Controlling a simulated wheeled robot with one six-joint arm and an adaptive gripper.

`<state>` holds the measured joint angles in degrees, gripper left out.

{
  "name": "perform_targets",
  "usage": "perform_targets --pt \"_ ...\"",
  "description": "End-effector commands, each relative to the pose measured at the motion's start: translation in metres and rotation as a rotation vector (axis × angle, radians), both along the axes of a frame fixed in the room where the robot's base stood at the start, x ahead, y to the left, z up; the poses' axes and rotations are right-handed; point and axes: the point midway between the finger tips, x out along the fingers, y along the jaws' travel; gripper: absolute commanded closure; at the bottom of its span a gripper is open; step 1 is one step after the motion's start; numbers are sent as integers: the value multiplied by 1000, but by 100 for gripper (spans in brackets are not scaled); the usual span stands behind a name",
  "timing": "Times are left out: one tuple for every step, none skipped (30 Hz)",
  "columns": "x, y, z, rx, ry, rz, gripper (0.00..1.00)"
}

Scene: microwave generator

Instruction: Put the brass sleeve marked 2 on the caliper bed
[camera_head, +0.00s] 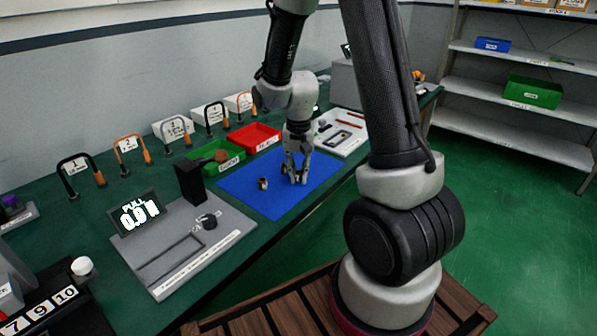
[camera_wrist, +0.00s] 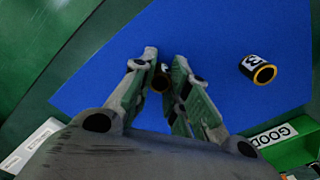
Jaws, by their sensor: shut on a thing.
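My gripper (camera_head: 298,178) is low over the blue mat (camera_head: 250,190), its fingers pointing down. In the wrist view my gripper (camera_wrist: 164,70) is shut on a small brass-rimmed sleeve (camera_wrist: 160,83); the fingers hide most of it and no number on it can be read. A second sleeve (camera_wrist: 258,71), black and white with a brass rim, lies apart on the mat; its mark looks like a 3, but I am unsure. The head view shows this sleeve (camera_head: 263,183) left of my gripper. I cannot tell for sure which fixture is the caliper bed.
A grey plate (camera_head: 225,243) with a "0.0" display (camera_head: 138,212) stands left of the mat. Green (camera_head: 226,162) and red (camera_head: 262,131) bins are behind it. A white tool tray (camera_head: 350,145) lies right of my gripper. Numbered hooks line the back.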

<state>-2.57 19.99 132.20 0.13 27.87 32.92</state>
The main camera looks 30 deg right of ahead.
Motion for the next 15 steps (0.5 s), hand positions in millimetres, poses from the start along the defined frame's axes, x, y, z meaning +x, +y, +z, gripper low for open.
perform_targets --pt "0 0 -2 0 1 0 100" --pt "0 0 -2 1 1 0 80" --pt "0 0 -1 0 0 0 73" --pt "0 0 -1 0 0 0 67" --pt "0 0 -1 0 0 0 62" --pt "0 0 -1 0 0 0 62" --pt "0 0 -1 0 0 0 62" --pt "0 0 -1 0 0 0 62" --pt "0 0 -1 0 0 0 62" --pt "0 0 -1 0 0 0 62" --pt "0 0 -1 0 0 0 62" --pt "0 0 -1 0 0 0 62" --pt "0 0 -1 0 0 0 62" --pt "0 0 -1 0 0 0 62" --pt "0 0 1 -1 -1 0 62"
